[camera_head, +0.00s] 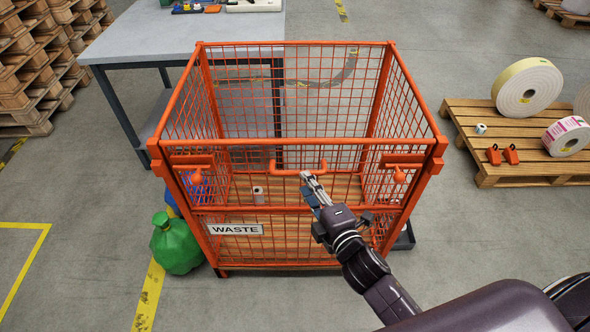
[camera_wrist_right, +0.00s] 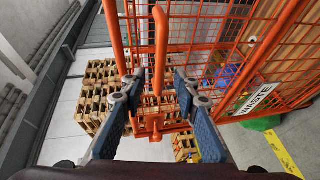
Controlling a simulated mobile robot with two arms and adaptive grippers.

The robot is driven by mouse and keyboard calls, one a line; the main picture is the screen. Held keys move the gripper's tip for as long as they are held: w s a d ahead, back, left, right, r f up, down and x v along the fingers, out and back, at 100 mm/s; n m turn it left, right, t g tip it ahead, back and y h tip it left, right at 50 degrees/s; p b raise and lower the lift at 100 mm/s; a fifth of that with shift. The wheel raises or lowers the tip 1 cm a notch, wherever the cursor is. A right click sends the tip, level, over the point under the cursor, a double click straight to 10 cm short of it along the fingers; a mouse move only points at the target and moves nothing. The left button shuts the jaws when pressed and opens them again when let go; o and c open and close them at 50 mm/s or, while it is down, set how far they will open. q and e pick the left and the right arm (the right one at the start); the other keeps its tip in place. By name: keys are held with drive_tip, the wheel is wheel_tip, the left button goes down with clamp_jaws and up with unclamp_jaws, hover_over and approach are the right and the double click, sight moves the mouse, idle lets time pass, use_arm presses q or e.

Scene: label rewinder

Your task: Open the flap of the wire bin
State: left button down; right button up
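The orange wire bin (camera_head: 292,264) stands in the middle of the head view, with a WASTE sign low on its front. Its front flap (camera_head: 255,208) is upright in line with the front. An orange handle (camera_head: 285,172) is at the flap's upper middle, with a latch on the left (camera_head: 197,175) and one on the right (camera_head: 399,174). My right gripper (camera_head: 307,177) is at the handle's right part. In the right wrist view its fingers (camera_wrist_right: 156,86) are apart, with an orange bar between them; contact is unclear. My left gripper is out of view.
A grey table (camera_head: 130,40) stands behind left. A green bag (camera_head: 175,244) lies by the bin's left side. A pallet (camera_head: 470,115) with label rolls is at right, and stacked pallets (camera_head: 30,70) at far left. Floor in front is clear at left.

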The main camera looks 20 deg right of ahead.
sight(298, 173)
drive_tip(key=shift+p+x, duration=0.35)
drive_tip(key=shift+x, duration=2.75)
clamp_jaws()
